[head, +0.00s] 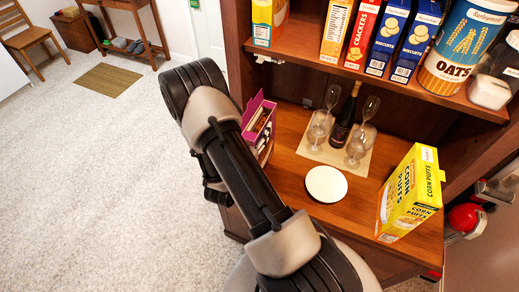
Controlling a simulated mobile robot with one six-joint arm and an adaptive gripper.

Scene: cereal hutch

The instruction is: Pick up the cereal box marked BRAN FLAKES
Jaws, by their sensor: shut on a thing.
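I can read no BRAN FLAKES label in the head view. A yellow box (410,195) marked CORN PUFFS stands at the right of the hutch's lower counter. On the upper shelf, a white and yellow box (335,32) and a box with yellow and teal parts (266,22) are cut off by the top edge, so I cannot tell their names. My arm runs up the middle of the view and bends at the upper left. My gripper is out of view, and what it holds does not show.
The upper shelf (300,47) also carries a red CRACKERS box (362,35), blue BISCUITS boxes (388,38) and an OATS canister (465,50). On the counter (290,135) are a magenta holder (258,125), a dark bottle (344,118), glasses (318,128) and a white plate (326,184).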

